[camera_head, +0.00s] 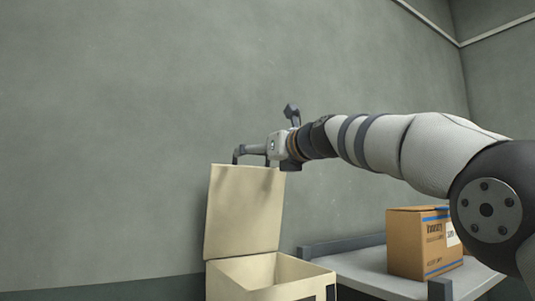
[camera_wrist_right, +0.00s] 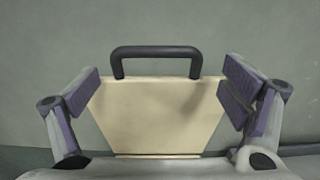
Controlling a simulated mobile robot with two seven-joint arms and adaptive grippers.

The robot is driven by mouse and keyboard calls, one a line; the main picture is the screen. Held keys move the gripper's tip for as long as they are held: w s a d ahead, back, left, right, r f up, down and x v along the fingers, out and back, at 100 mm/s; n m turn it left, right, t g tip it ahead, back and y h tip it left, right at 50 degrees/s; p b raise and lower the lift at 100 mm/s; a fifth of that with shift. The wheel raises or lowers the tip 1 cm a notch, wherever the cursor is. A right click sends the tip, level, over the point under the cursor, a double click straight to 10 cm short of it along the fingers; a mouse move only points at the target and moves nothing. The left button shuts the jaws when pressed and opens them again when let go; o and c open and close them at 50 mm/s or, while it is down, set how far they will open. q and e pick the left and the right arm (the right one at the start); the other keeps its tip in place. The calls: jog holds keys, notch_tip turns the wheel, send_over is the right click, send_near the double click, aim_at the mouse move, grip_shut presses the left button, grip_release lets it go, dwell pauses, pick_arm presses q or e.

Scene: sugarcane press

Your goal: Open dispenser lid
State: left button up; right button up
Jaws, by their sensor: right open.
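The cream dispenser (camera_head: 262,277) stands at the bottom centre of the head view. Its lid (camera_head: 243,212) is raised, standing nearly upright at the back of the box, and the box's open top shows. The lid also fills the middle of the right wrist view (camera_wrist_right: 158,115), with its dark handle (camera_wrist_right: 155,50) on the far edge. My right gripper (camera_head: 246,151) is at the lid's top edge in the head view. In the wrist view its two purple-padded fingers are spread wide on either side of the lid, with nothing gripped. My left gripper is not in view.
A cardboard box (camera_head: 418,243) sits on a grey shelf or table (camera_head: 370,270) to the right of the dispenser. A grey wall (camera_head: 120,130) stands behind everything. My right arm reaches across above the shelf.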

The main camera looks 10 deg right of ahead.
jog(key=v, duration=0.7)
jog(key=shift+s, duration=0.2)
jog(key=shift+a, duration=0.1)
